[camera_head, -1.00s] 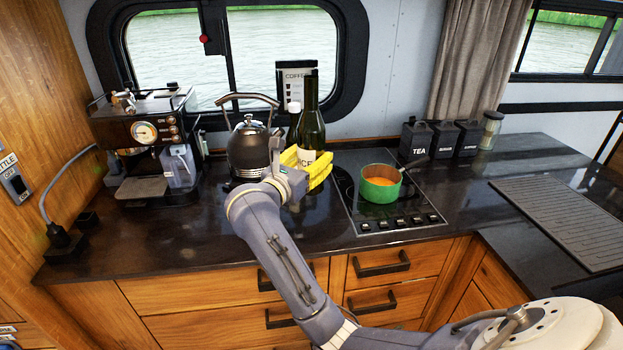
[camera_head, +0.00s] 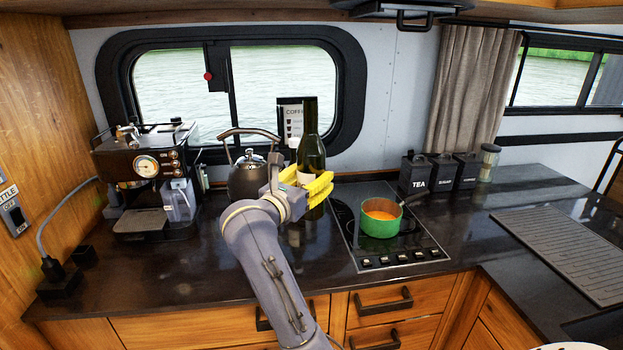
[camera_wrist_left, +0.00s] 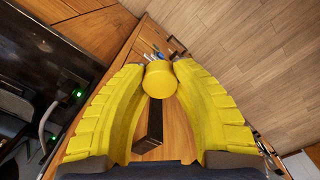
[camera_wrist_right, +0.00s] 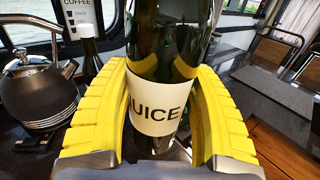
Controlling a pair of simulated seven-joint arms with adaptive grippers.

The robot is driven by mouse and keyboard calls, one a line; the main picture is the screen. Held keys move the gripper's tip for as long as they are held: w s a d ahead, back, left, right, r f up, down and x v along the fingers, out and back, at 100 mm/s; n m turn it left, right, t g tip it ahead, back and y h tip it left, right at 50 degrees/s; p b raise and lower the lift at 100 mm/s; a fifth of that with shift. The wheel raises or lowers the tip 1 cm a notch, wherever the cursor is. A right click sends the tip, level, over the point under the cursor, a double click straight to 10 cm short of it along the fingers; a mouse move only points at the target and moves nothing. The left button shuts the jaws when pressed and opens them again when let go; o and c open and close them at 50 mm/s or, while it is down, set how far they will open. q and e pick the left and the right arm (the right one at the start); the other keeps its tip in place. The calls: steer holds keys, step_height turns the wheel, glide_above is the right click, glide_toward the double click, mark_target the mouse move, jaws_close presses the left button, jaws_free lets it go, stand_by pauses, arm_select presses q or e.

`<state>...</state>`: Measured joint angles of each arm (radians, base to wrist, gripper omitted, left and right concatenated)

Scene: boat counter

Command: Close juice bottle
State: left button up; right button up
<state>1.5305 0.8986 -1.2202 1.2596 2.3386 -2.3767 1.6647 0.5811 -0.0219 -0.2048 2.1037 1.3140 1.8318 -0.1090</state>
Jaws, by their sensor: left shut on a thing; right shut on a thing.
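The dark green juice bottle (camera_head: 311,140) stands upright on the counter beside the hob in the head view. Its white label reads "UICE" in the right wrist view (camera_wrist_right: 158,108). My right gripper (camera_head: 318,188) is shut around the bottle's body, with yellow fingers on both sides. The bottle's top looks bare in the head view, though its opening is too small to make out. My left gripper (camera_wrist_left: 160,72) is shut on a yellow round cap (camera_wrist_left: 159,80), held at the fingertips above the floor and drawer fronts. The left gripper is not in the head view.
A black kettle (camera_head: 248,177) stands left of the bottle, and a white-capped bottle (camera_head: 294,143) is just behind it. A green pot (camera_head: 380,222) sits on the hob (camera_head: 410,252) to the right. A coffee machine (camera_head: 150,165) stands left. The front counter is clear.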

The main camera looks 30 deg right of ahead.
mark_target(298, 178)
steer(key=c, duration=0.7)
